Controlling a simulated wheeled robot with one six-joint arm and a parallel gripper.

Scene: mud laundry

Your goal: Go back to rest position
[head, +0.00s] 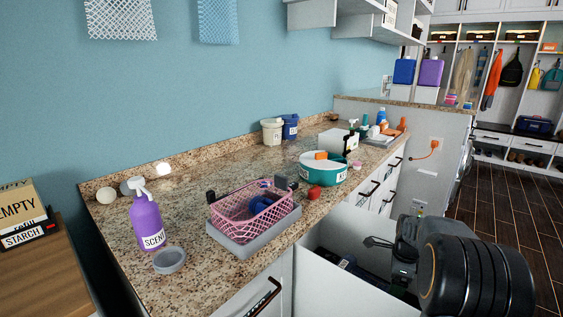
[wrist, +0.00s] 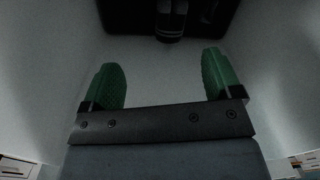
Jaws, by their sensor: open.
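My gripper (wrist: 163,82) shows in the wrist view with two green finger pads spread wide apart. It is open, and nothing sits between the pads. Pale walls stand on both sides of it, and a dark object (wrist: 171,22) with light bands lies beyond the fingertips. In the head view my arm reaches over the open white drawer (head: 335,285) below the counter. My arm hides part of the drawer, and the fingertips are hard to make out there.
The granite counter (head: 205,215) holds a pink basket (head: 240,207) on a grey tray, a purple spray bottle (head: 147,222), a grey lid (head: 169,261) and a teal-and-white round tub (head: 323,170). Dark items (head: 347,263) lie in the drawer.

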